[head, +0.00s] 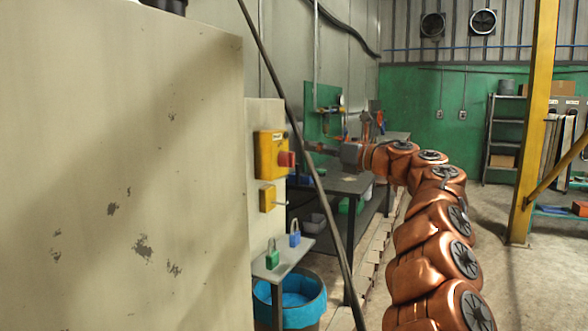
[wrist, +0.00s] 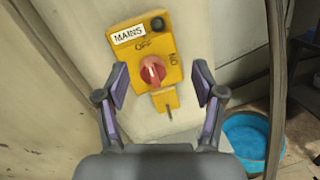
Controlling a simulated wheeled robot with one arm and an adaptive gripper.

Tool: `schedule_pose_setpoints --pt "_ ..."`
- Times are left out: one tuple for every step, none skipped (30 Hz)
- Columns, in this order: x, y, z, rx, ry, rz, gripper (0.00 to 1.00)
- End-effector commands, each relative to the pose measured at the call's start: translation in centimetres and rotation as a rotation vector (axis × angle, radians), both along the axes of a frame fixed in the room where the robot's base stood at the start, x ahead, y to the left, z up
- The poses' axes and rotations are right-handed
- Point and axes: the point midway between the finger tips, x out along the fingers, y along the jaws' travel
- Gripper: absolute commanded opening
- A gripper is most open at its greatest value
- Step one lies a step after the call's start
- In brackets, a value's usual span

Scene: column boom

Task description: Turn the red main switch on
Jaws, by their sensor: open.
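The red main switch (wrist: 152,72) is a round knob on a yellow box (wrist: 125,58) labelled MAINS. OFF is printed above the knob and ON to its upper right. The pale mark on the knob runs roughly up and down, towards OFF. In the head view the red knob (head: 287,159) sticks out from the yellow box (head: 268,155) on a pale panel. My gripper (wrist: 160,84) is open, with one finger on each side of the knob in the wrist view. No contact with the knob shows. In the head view my gripper (head: 318,149) is partly behind a dark pole.
A smaller yellow plate (wrist: 164,98) with a grey pin sits below the switch. A shelf (head: 285,262) holds a green padlock (head: 272,255) and a blue padlock (head: 295,235) above a blue-lined bin (head: 312,312). A slanted dark pole (head: 315,180) passes near my gripper. A large beige cabinet (head: 120,120) fills the left.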

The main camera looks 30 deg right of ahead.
Motion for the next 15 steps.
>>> schedule_pose_setpoints --pt "-0.6 0.2 -1.3 -0.025 0.014 0.030 0.69" --pt "-0.8 0.3 -1.8 -0.039 0.021 0.046 0.69" --pt "-1.1 0.5 -2.4 -0.054 0.028 0.061 0.69" --pt "-1.3 0.5 -2.7 -0.062 0.032 0.070 0.69" --pt "-1.4 0.6 -3.0 -0.067 0.035 0.079 0.69" --pt "-1.5 0.8 -3.2 -0.073 0.039 0.088 0.69" --pt "-1.6 0.8 -3.4 -0.076 0.040 0.094 0.69" --pt "-1.6 0.9 -3.4 -0.078 0.041 0.096 0.69" --pt "-1.5 1.0 -3.5 -0.080 0.042 0.098 0.69" --pt "-1.4 1.0 -3.5 -0.080 0.043 0.099 0.69" --pt "-1.3 1.1 -3.4 -0.080 0.043 0.098 0.69" --pt "-1.1 1.2 -3.4 -0.079 0.043 0.097 0.69" --pt "-0.9 1.3 -3.4 -0.079 0.043 0.096 0.69" --pt "-0.7 1.4 -3.4 -0.079 0.043 0.096 0.69" --pt "-0.3 1.6 -3.4 -0.080 0.043 0.098 0.69"
